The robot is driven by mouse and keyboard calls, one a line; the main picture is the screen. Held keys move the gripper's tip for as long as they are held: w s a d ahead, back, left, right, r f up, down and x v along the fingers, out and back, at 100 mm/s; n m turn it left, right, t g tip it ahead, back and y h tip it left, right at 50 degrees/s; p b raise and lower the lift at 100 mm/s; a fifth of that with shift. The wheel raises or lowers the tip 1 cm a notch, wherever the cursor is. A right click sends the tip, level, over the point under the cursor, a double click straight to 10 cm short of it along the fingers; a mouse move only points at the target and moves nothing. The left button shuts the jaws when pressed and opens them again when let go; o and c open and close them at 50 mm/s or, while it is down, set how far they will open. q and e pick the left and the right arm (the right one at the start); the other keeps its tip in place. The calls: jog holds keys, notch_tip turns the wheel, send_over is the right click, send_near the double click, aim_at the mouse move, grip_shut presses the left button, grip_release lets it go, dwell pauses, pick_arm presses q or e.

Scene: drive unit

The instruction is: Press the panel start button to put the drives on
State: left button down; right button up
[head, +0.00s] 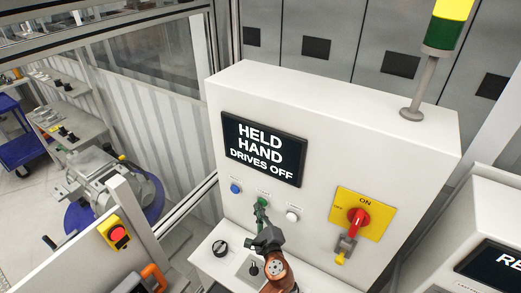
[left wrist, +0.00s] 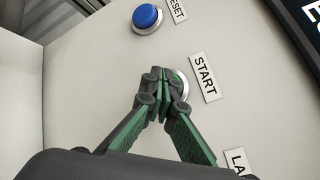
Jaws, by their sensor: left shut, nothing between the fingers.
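The control panel (head: 330,120) is a white cabinet with a black screen (head: 264,148) reading "HELD HAND DRIVES OFF". The green start button (head: 263,202) sits below the screen, between a blue button and a white one. In the left wrist view the start button (left wrist: 184,87) is partly hidden behind my fingertips, beside its START label (left wrist: 205,77). My left gripper (head: 259,212) is shut and empty, with its tips at the button; it also shows in the left wrist view (left wrist: 163,82). I cannot tell whether the tips touch or press the button. My right gripper is not in view.
A white button (head: 293,214) and a red rotary switch (head: 358,219) on a yellow plate are to the right. A black knob (head: 220,248) is on the lower ledge. A stack light (head: 440,35) stands on top.

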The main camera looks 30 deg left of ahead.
pick_arm(q)
jog(key=shift+s+a+p, duration=0.1)
jog(key=shift+s+p, duration=0.2)
jog(key=shift+s, duration=0.6)
jog(key=s+p, duration=0.1)
jog(key=s, duration=0.5)
jog(key=shift+a+p, duration=0.25)
jog(key=shift+p, duration=0.05)
dwell(1.2)
